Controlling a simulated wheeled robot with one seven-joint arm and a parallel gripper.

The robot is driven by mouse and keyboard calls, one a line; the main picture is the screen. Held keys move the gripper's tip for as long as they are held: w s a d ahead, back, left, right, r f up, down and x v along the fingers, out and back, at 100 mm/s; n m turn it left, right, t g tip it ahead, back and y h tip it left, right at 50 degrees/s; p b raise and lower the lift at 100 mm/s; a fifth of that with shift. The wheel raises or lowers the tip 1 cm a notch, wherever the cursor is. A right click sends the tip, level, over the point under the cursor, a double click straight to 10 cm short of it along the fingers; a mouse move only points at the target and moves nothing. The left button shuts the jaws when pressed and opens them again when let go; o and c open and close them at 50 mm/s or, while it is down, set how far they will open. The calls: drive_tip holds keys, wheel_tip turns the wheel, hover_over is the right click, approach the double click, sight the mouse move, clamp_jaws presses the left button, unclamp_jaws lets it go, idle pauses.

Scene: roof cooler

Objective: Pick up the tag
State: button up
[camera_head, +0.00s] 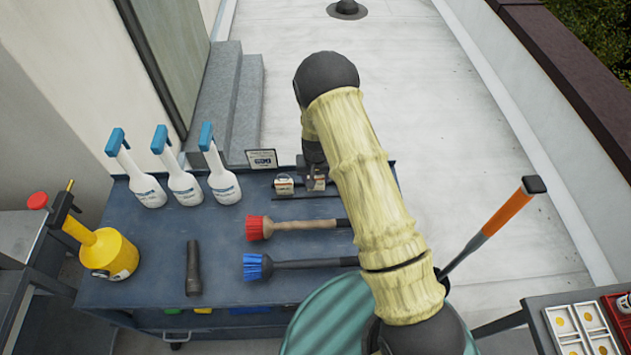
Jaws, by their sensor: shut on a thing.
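A small light tag (318,184) is at the far right part of the blue cart top, mostly hidden by my gripper. My gripper (314,176) points down there and is shut on the tag. A similar small pale tag (284,185) stands just left of it on a dark strip. My arm hides part of the area to the right. I cannot tell whether the held tag still touches the strip.
The blue cart (225,231) also bears three white spray bottles (184,186), a small sign (261,159), a red brush (256,228), a blue brush (254,267) and a black flashlight (193,268). A yellow can (108,254) stands left. An orange-handled tool (506,214) leans right.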

wheel_tip(320, 180, up, 8)
drive_tip(key=shift+r+b, duration=0.15)
drive_tip(key=shift+b, duration=0.8)
idle(1.8)
